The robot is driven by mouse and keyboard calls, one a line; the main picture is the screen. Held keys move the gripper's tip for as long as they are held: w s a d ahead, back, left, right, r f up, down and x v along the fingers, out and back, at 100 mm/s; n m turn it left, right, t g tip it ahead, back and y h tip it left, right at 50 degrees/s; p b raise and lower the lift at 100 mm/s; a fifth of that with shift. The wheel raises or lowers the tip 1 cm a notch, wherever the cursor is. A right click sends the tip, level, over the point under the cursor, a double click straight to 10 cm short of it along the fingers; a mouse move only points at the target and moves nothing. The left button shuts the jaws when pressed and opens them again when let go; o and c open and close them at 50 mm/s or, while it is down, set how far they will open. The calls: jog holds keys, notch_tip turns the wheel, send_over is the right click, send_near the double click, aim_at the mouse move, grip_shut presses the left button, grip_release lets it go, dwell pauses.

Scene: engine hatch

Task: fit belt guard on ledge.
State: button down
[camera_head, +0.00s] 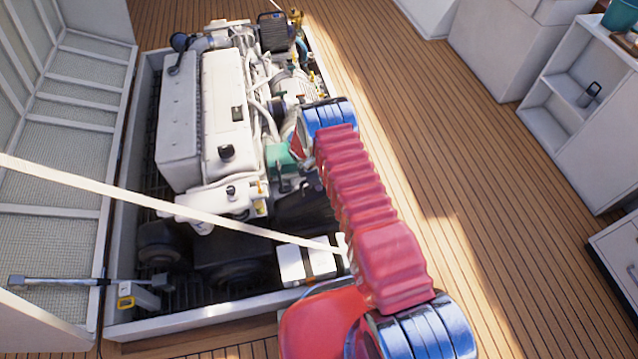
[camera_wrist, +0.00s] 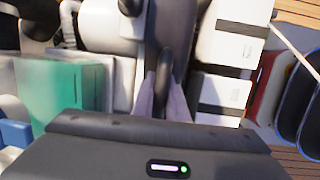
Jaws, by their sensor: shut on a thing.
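In the wrist view my gripper (camera_wrist: 162,88) has its two grey fingers closed on a dark upright bar or handle. The bar appears to belong to a narrow dark grey piece (camera_wrist: 172,22) running up the picture, which I take to be the belt guard; its full outline is not clear. In the head view my red, ribbed arm hides the gripper and the held piece. The engine (camera_head: 225,105), white and grey, sits in the open hatch. I cannot make out the ledge for certain, nor whether the held piece touches anything.
White batteries with black straps (camera_head: 306,262) stand at the hatch's near end, and also show right of my fingers (camera_wrist: 231,48). A green block (camera_wrist: 72,88) is left of them. A pale bar (camera_head: 150,197) crosses the hatch. The wooden deck (camera_head: 490,210) at right is clear.

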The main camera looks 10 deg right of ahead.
jog(key=shift+s+f, duration=0.4)
jog(key=shift+f, duration=0.25)
jog(key=c, duration=1.7)
grip_release()
jog(key=shift+o, duration=0.2)
jog(key=shift+s+f, duration=0.1)
jog(key=v, duration=0.5)
jog(key=w+v, duration=0.1)
jog(key=v, duration=0.9)
jog(key=shift+w, duration=0.35)
